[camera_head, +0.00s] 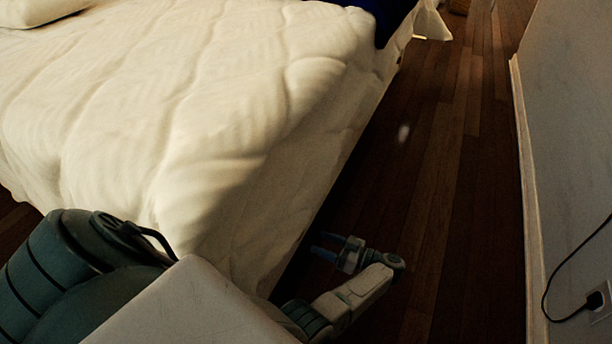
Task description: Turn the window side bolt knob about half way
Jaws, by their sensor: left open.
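No window and no side bolt knob show in the head view. My left gripper (327,247) is low over the dark wooden floor, close beside the bed's side. Its two fingers are apart and point left toward the bed, and nothing shows between them. My left arm comes in from the lower left and covers part of the bed's corner. My right gripper is not in the picture.
A bed with a white quilted cover (200,110) fills the left. A wooden floor strip (440,170) runs clear between it and the wall (575,130) at right. A black cord (563,268) hangs to a wall socket (599,300). A dark blue cloth (388,18) lies at the bed's far end.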

